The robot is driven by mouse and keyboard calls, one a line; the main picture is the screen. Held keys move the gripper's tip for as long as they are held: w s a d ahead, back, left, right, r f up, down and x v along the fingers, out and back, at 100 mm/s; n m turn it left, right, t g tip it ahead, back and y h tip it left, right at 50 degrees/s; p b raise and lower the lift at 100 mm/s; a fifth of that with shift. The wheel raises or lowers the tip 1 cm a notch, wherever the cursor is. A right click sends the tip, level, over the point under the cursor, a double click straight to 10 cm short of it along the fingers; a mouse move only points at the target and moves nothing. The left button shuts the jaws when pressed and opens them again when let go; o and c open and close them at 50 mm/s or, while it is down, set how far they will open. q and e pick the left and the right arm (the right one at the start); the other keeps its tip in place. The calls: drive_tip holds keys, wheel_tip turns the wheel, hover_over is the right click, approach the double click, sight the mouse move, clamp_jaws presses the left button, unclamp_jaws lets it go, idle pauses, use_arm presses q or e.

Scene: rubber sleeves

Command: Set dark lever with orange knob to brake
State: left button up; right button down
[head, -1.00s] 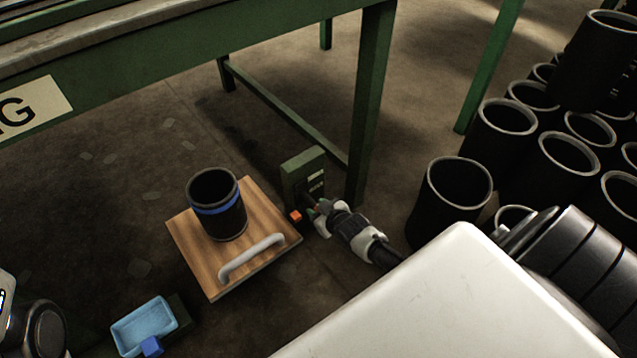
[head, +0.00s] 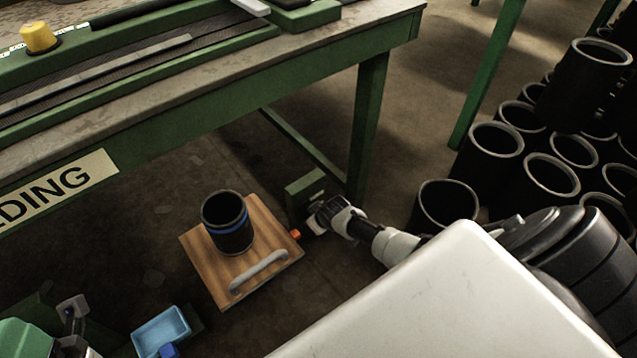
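The orange knob (head: 296,234) shows low beside the green box (head: 305,191) at the foot of the bench leg. The dark lever itself is too small and dark to make out. My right gripper (head: 313,223) is just right of the knob, in front of the box's lower part. Its fingers are small and partly hidden by its own body, so I cannot tell whether they are open or touch the lever. Part of what looks like my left gripper (head: 73,307) shows at the lower left, far from the box; its opening is unclear.
A wooden board (head: 205,262) with a grey handle (head: 260,271) carries a black sleeve (head: 228,225) with a blue band. A blue tray (head: 161,330) lies lower left. The green bench (head: 200,110) overhangs behind. Black sleeves (head: 494,150) are stacked at the right.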

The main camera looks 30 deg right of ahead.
idle(0.5)
drive_tip(key=c, duration=0.7)
unclamp_jaws()
drive_tip(key=shift+c, duration=0.2)
